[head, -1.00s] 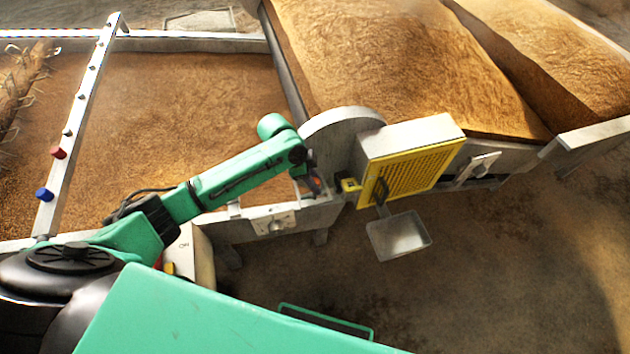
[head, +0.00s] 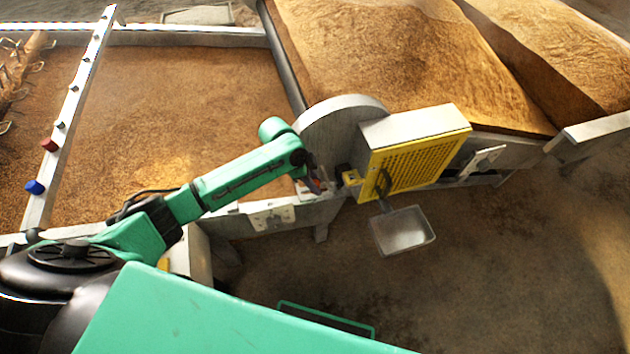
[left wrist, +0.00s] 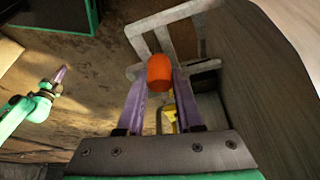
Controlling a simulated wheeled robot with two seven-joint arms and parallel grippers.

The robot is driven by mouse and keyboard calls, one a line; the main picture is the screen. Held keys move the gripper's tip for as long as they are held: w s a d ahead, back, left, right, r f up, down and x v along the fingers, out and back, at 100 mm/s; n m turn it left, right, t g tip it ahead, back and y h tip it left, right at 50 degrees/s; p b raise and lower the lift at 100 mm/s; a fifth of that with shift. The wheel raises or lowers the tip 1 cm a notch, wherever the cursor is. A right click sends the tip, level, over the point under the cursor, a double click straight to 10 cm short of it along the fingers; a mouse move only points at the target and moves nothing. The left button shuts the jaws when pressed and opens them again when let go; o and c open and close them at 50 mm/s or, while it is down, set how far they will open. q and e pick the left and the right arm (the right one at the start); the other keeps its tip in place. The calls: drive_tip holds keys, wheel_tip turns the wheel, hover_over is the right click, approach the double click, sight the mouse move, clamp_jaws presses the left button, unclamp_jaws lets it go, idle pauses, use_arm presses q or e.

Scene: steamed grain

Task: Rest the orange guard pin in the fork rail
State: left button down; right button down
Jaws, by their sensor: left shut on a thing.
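The orange guard pin (left wrist: 159,72) is upright between the two purple-grey fingers of my left gripper (left wrist: 157,92) in the left wrist view. The gripper is shut on it, and the fingers hide the pin's lower part. In the head view, my left gripper (head: 313,181) is at the trough's edge, just left of the yellow guard, and the pin barely shows. A pale grey forked frame (left wrist: 186,12) lies just beyond the pin. I cannot tell whether it is the fork rail or whether the pin touches it. My right gripper (left wrist: 58,76) appears small at the left of the wrist view.
A grey disc housing (head: 342,112) and a yellow mesh guard (head: 420,162) stand right beside the left gripper. A metal scoop (head: 404,231) hangs below. A peg rail (head: 75,112) crosses the grain bed at the left. The floor (head: 480,270) at lower right is clear.

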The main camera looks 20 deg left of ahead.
use_arm(q)
drive_tip(key=shift+c, duration=2.4)
unclamp_jaws()
drive_tip(key=v, duration=1.4)
drive_tip(key=shift+r, duration=0.25)
drive_tip(key=shift+a, duration=0.15)
